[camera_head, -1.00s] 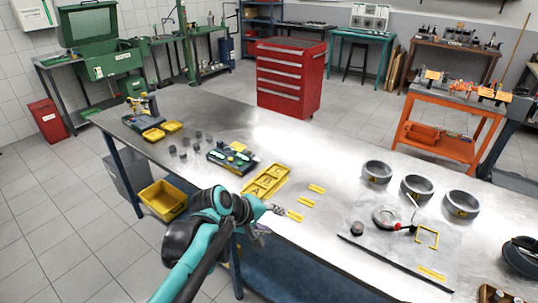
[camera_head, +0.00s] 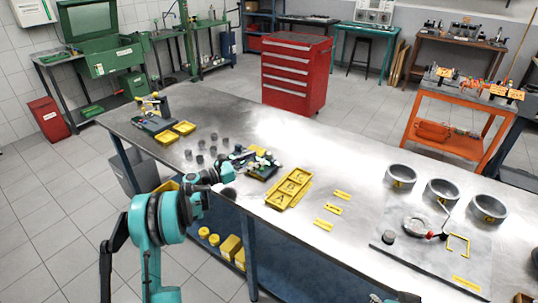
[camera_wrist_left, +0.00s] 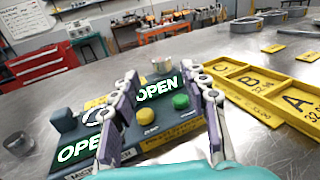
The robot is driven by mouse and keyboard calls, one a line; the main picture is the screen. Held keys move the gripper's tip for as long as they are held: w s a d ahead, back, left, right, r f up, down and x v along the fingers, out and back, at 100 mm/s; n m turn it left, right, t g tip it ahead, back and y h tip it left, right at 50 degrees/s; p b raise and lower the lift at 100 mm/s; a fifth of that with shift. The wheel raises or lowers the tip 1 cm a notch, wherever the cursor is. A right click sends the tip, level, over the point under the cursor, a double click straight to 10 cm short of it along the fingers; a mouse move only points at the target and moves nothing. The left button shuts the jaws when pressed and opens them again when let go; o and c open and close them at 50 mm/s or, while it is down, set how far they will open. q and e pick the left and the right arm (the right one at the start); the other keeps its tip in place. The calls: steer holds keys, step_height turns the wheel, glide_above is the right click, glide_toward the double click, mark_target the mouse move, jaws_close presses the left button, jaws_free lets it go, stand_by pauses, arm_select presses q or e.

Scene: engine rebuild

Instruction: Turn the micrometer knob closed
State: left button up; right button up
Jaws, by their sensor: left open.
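The micrometer unit (camera_head: 264,171) is a dark block on the table, left of the yellow tray. In the left wrist view its panel (camera_wrist_left: 180,127) carries a yellow button (camera_wrist_left: 145,116), a green button (camera_wrist_left: 181,101) and green displays reading OPEN (camera_wrist_left: 158,90). A dark grey knob (camera_wrist_left: 63,119) stands on its left part; I cannot tell for sure if it is the micrometer knob. My left gripper (camera_head: 244,158) is open over the unit. In the wrist view its fingers (camera_wrist_left: 166,88) stand apart in front of the panel, with no object held. They hide part of the unit.
A yellow tray (camera_head: 276,196) marked A, B, C lies just right of the unit. Several small grey cylinders (camera_head: 199,158) stand to its left. Three metal rings (camera_head: 401,177) and yellow labels lie farther right. A teal and grey piece of mine shows at the bottom edge.

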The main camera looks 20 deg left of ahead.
mark_target(266, 155)
arm_select(q)
steer(key=b+x, duration=0.1)
steer(key=x, duration=0.4)
steer(key=shift+w+d+f+b, duration=0.1)
steer(key=shift+w+d+b, duration=0.15)
steer(key=shift+b, duration=0.1)
steer(key=shift+w+d, duration=0.45)
steer(key=shift+d, duration=0.05)
jaws_close()
